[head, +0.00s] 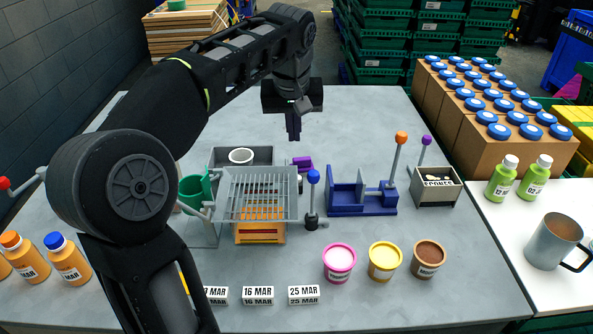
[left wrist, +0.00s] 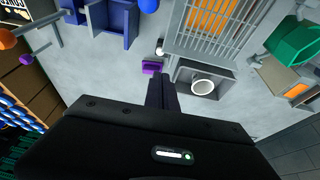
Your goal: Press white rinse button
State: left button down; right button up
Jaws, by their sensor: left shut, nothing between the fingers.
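My left gripper (head: 293,136) hangs fingers down over the back middle of the table, shut and empty. Its fingers also show in the left wrist view (left wrist: 161,82). A small white knob (left wrist: 159,47), possibly the rinse button, shows beyond the fingertips in the left wrist view, beside the grate; I cannot pick it out in the head view. A purple block (head: 302,163) lies just in front of the gripper; it also shows in the left wrist view (left wrist: 150,67). A white ring-shaped piece (head: 241,156) sits in a grey box (head: 262,153). My right gripper is not in view.
A metal grate (head: 258,195) stands over an orange box, with a blue-knobbed lever (head: 313,180) beside it. A blue fixture (head: 345,200) and a grey box (head: 436,190) stand to the right. Colored cups (head: 340,262) stand in front. The table behind the gripper is clear.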

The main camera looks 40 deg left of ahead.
pick_arm(q)
jog(key=shift+f, duration=0.15)
jog(key=x, duration=0.9)
jog(key=p+x, duration=0.1)
jog(key=x, duration=0.3)
jog(key=shift+s+d+f, duration=0.2)
jog(key=shift+d+f, duration=0.1)
jog(key=shift+f, duration=0.2)
